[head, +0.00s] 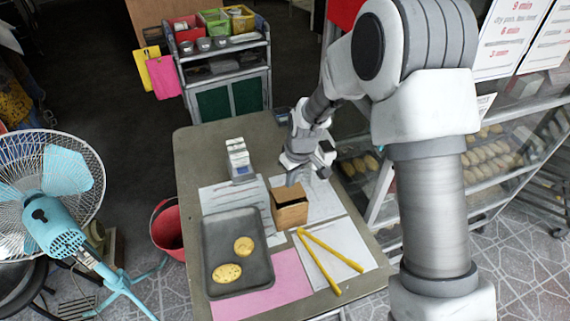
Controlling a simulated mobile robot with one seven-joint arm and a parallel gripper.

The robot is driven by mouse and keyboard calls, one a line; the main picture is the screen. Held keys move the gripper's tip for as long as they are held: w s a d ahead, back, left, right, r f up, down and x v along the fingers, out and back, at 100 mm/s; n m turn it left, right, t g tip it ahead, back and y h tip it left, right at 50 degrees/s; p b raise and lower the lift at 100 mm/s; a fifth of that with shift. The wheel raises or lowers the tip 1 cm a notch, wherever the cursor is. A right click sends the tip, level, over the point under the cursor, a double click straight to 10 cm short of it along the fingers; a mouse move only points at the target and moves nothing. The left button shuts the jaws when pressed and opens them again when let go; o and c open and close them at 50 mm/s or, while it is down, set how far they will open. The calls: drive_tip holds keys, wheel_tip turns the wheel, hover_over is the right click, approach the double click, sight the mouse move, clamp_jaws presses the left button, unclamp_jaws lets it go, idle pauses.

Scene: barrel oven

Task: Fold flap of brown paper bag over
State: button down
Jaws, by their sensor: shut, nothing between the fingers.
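The brown paper bag (290,215) stands on the table as a small box shape, to the right of the dark tray. Its top looks dark and partly open, with a flap along the upper edge; the flap's exact angle is too small to tell. My gripper (293,180) is just above and behind the bag's top, pointing down. It is shut and empty. I cannot tell whether the fingertips touch the bag.
Yellow tongs (325,262) lie to the right on white paper. A grey-white device (238,160) stands behind. A glass bread case (500,150) borders the table's right side.

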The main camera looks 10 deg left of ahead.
drive_tip(key=shift+w+a+p+v, duration=0.15)
drive_tip(key=shift+p+v, duration=0.3)
drive_tip(key=shift+v, duration=0.45)
drive_tip(key=shift+w+a+p+v, duration=0.15)
drive_tip(key=shift+p+v, duration=0.3)
drive_tip(key=shift+v, duration=0.45)
drive_tip(key=shift+w+a+p+v, duration=0.1)
drive_tip(key=shift+p+v, duration=0.35)
drive_tip(key=shift+v, duration=0.45)
